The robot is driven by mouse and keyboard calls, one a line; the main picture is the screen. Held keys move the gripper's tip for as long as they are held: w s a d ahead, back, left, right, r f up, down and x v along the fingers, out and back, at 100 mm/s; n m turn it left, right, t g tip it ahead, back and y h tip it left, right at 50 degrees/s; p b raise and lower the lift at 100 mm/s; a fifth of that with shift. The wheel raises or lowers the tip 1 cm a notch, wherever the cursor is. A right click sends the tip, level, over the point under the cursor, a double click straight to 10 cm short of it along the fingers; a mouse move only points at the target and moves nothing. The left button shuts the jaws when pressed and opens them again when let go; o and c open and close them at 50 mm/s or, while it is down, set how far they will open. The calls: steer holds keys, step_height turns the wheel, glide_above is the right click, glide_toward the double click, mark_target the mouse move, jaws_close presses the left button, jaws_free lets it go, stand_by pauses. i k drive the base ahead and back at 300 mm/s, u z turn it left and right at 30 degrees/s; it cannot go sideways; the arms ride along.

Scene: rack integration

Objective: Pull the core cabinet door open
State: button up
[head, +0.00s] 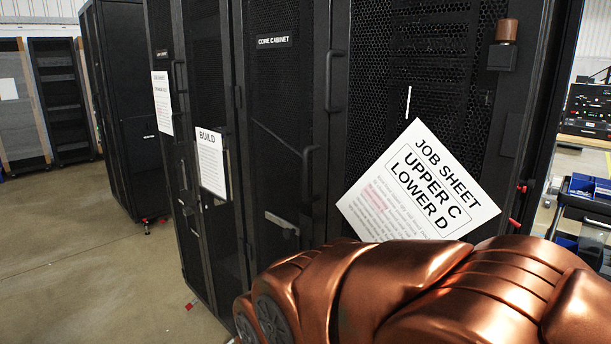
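The core cabinet door (277,95) is a black mesh door in the middle of the head view, with a "CORE CABINET" label (274,41) near its top. It looks shut. A black vertical bar handle (308,174) stands out along its right side. A grey latch-like bar (282,223) sits lower on the door. My copper-coloured arm crosses the bottom right in front of the cabinets and hides their lower parts. My gripper is not visible, so its distance from the handle cannot be told.
A tilted job sheet (418,187) reading "UPPER C LOWER D" hangs on the right-hand cabinet. A "BUILD" sheet (211,163) hangs to the left of the core door. A cart with blue bins (588,187) stands at far right. Open floor (75,250) lies at left.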

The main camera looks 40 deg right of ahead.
mark_target(315, 235)
steer(key=u, duration=1.05)
steer(key=k, duration=0.1)
steer(key=z, duration=1.5)
steer(key=i, duration=0.45)
steer(key=u, duration=1.65)
